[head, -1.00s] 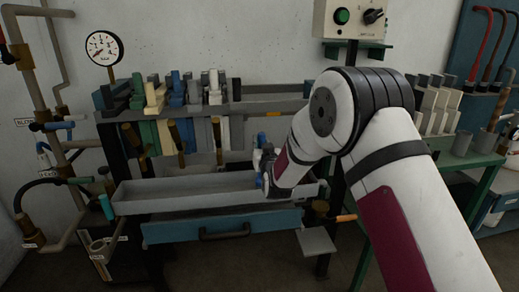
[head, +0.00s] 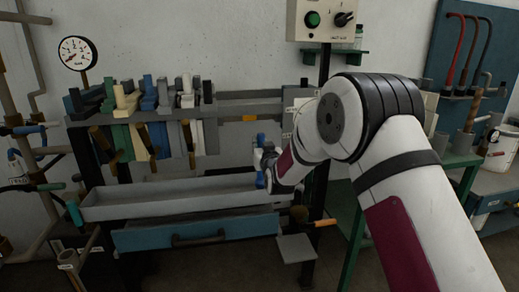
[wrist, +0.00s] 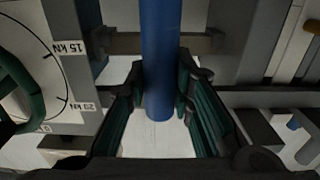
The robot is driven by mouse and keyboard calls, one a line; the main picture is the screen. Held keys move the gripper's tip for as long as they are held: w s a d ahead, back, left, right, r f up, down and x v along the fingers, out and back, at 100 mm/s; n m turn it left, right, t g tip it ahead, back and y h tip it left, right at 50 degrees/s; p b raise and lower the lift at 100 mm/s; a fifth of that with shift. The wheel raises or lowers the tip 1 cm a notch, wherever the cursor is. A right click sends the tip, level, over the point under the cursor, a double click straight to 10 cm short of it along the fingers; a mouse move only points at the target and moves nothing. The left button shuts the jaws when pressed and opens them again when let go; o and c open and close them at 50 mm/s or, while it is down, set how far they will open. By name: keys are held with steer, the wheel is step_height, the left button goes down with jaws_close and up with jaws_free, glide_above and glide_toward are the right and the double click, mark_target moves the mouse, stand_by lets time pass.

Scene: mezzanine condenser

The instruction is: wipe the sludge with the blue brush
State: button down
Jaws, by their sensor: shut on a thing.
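My gripper (head: 266,170) is above the right end of the long grey tray in the head view, partly hidden by my own arm. In the wrist view, its two dark green-padded fingers (wrist: 160,85) are closed around a blue round handle (wrist: 161,40). The handle runs up out of that frame, and I take it to be the blue brush. A bit of blue (head: 260,178) also shows at my gripper in the head view. No bristles show. I cannot make out any sludge in either view.
The grey tray (head: 150,212) sits above a blue drawer (head: 130,240). Behind it, a rack (head: 235,110) holds several tools. A gauge (head: 76,53) is at upper left and a control box (head: 327,20) above. A dial marked in kN (wrist: 25,75) shows in the wrist view.

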steer(key=shift+r+p, duration=0.85)
steer(key=shift+r, duration=3.2)
